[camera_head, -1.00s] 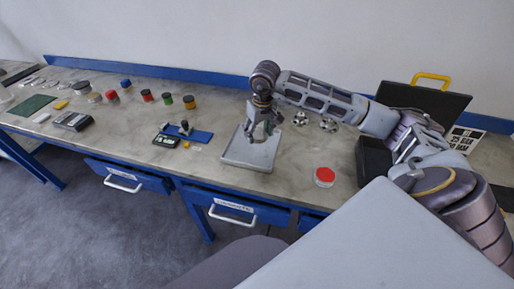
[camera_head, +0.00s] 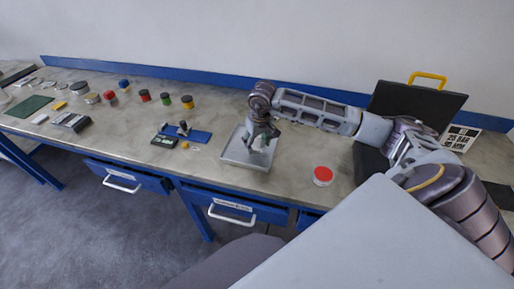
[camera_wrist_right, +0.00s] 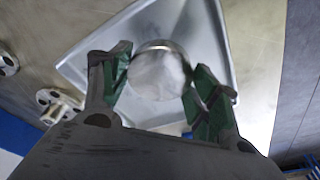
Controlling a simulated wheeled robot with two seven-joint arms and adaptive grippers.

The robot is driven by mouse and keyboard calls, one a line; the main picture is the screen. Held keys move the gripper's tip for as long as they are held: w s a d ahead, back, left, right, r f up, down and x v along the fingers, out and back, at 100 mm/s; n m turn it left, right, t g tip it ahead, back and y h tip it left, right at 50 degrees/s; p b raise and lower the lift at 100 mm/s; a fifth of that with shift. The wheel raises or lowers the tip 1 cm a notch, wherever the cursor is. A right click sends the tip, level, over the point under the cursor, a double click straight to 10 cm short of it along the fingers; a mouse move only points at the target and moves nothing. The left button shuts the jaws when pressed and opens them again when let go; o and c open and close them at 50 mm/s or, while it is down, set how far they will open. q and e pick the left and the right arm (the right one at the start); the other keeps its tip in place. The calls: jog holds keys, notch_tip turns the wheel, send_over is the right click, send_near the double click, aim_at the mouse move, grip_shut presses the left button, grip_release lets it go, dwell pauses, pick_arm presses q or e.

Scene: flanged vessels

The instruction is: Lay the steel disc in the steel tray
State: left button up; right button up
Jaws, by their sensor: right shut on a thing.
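The steel disc (camera_wrist_right: 158,72) is round and shiny and sits between the green-padded fingers of my right gripper (camera_wrist_right: 160,85) in the right wrist view. The gripper is shut on it. The steel tray (camera_wrist_right: 205,30) lies behind the disc in that view. In the head view my right gripper (camera_head: 262,142) points down over the shallow square tray (camera_head: 240,160) on the bench. The disc appears above the tray floor; I cannot tell how large the gap is. My left gripper is not in view.
A red-topped jar (camera_head: 322,176) stands right of the tray. A blue holder (camera_head: 192,134) and a dark scale-like device (camera_head: 164,141) lie left. An open black case (camera_head: 415,105) stands at the right.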

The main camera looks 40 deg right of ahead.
aim_at(257, 145)
jog(key=shift+f, duration=1.5)
jog(key=shift+f, duration=0.1)
jog(key=o, duration=1.5)
jog(key=shift+o, duration=0.2)
jog(key=r, duration=0.4)
jog(key=s+r, duration=0.1)
jog(key=r, duration=0.7)
jog(key=shift+s+a+b, duration=0.1)
jog(key=shift+s+b, duration=0.2)
jog(key=shift+s, duration=0.1)
jog(key=shift+s, duration=0.1)
